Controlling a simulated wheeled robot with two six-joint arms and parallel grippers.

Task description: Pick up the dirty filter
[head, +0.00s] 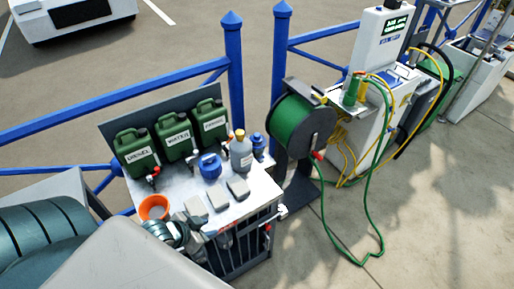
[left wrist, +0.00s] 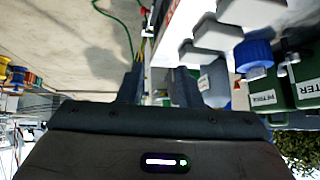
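No object that I can name for certain as the dirty filter shows. Several small grey blocks, one of them at the middle (head: 219,198), lie on the white bench top (head: 262,190) in the head view. They also show in the left wrist view (left wrist: 216,35). My left gripper (head: 200,234) is low at the bench's front edge, beside the nearest grey block. In the left wrist view its two fingers (left wrist: 158,86) stand apart with nothing held between them. My right gripper is not in view.
Green jerry cans (head: 174,137) stand along the bench's back. A blue-lidded jar (head: 210,166), a grey bottle (head: 241,153) and an orange bowl (head: 154,207) stand on it. Right of the bench are a green hose reel (head: 295,122) and a loose hose on open ground.

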